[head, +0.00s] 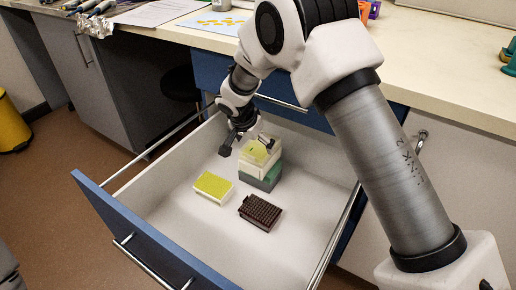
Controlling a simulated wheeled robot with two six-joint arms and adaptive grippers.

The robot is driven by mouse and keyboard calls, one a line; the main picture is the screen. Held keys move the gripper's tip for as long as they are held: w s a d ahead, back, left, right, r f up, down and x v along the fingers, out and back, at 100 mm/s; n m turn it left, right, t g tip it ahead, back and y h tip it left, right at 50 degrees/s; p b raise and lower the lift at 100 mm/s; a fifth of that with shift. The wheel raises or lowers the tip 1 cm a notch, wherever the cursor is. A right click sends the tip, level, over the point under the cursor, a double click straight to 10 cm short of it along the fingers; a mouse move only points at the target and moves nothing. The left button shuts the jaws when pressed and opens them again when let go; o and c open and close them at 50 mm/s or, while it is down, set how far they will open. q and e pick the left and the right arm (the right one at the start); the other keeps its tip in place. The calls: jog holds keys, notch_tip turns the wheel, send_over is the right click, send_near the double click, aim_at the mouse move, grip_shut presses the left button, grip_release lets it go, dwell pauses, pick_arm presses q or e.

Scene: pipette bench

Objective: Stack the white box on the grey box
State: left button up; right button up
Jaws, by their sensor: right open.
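In the head view, a whitish box (257,166) with a yellow patch on its top sits on a grey box (258,183) inside the open drawer. My left gripper is not in view.
The open drawer (160,187) also holds a low white box with a yellow-green top (213,187) and a dark brown rack (260,212), both in front of the stack. Drawer walls surround them. The countertop (440,75) is behind. The drawer's right side has bare floor.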

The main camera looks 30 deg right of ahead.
jog(key=p+v, duration=0.1)
jog(key=v, duration=0.4)
jog(key=shift+s+a+r, duration=0.1)
jog(key=shift+r, duration=0.15)
dwell(0.9)
